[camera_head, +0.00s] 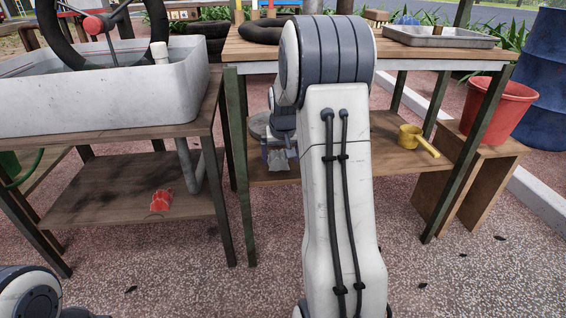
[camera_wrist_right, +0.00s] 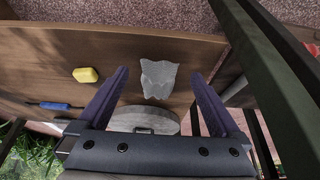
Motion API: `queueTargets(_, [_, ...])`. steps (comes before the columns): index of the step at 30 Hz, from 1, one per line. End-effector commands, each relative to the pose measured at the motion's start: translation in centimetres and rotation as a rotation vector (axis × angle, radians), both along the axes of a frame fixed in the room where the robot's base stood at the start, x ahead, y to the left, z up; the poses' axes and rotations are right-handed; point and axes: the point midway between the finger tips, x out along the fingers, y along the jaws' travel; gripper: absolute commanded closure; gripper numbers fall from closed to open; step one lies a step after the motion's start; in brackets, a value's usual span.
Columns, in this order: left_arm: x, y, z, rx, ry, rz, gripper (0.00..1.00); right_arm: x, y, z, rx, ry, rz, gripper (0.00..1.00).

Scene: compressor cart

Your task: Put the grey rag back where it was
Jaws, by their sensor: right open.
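The grey rag (camera_wrist_right: 158,78) lies crumpled on a brown wooden shelf in the right wrist view. In the head view the rag (camera_head: 279,162) shows partly, low on the shelf under the wooden table, beside my arm. My right gripper (camera_wrist_right: 160,74) is open, and the rag appears between its two fingers in the wrist view. I see no contact, and the gap in depth is hard to judge. In the head view my right arm hides most of that gripper. My left gripper is out of view.
A round grey disc (camera_wrist_right: 145,118) lies close to the rag. A yellow block (camera_wrist_right: 86,75) and a blue-handled tool (camera_wrist_right: 52,106) are farther left. Dark table legs (camera_head: 241,170) bound the shelf.

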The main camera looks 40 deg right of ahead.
Motion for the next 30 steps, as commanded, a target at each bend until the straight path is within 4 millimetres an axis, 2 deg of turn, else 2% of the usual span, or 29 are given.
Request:
queueTargets(3, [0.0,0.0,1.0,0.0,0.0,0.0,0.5,-1.9,1.2,0.4,0.0,0.001,0.001,0.0])
queueTargets(9, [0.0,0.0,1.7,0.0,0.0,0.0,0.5,-4.0,2.4,0.2,0.0,0.0,0.001,0.0])
queueTargets(17, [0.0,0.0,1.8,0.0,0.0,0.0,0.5,-4.7,2.8,0.1,-0.001,-0.002,0.0,0.0])
queueTargets(20, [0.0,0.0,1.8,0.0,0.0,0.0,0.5,-4.5,3.9,0.2,0.002,0.002,0.021,0.0])
queueTargets(23, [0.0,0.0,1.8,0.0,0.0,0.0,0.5,-4.2,8.0,0.7,0.015,0.018,0.104,0.0])
queueTargets(26, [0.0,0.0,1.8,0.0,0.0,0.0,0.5,-5.0,15.3,1.5,0.037,0.054,0.258,0.0])
queueTargets(27, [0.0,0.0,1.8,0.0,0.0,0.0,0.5,-5.9,18.6,1.8,0.046,0.073,0.331,0.0])
queueTargets(29, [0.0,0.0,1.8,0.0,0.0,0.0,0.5,-7.8,23.4,2.2,0.059,0.105,0.447,0.0])
queueTargets(30, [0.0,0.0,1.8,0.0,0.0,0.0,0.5,-9.4,26.2,2.4,0.065,0.128,0.524,0.0])
